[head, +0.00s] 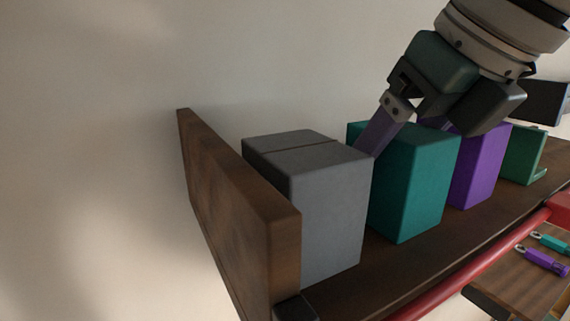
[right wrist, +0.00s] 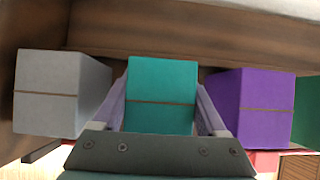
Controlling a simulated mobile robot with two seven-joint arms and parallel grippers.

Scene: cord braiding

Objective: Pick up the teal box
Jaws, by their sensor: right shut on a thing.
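The teal box (head: 412,180) stands upright on the wooden shelf in the head view, between a grey box (head: 330,215) and a purple box (head: 478,165). My right gripper (head: 405,125) comes down from above with one finger on each side of the teal box. In the right wrist view the teal box (right wrist: 161,95) sits between the two pale purple fingers, which are shut on it. The far finger is mostly hidden in the head view. The box appears to rest on the shelf still. My left gripper is not in view.
The grey box (right wrist: 60,92) and purple box (right wrist: 262,105) stand close on either side of the fingers. A wooden end board (head: 235,200) closes the shelf's left side. A green bookend-like piece (head: 522,155) stands beyond the purple box. A red bar (head: 470,262) runs along the front.

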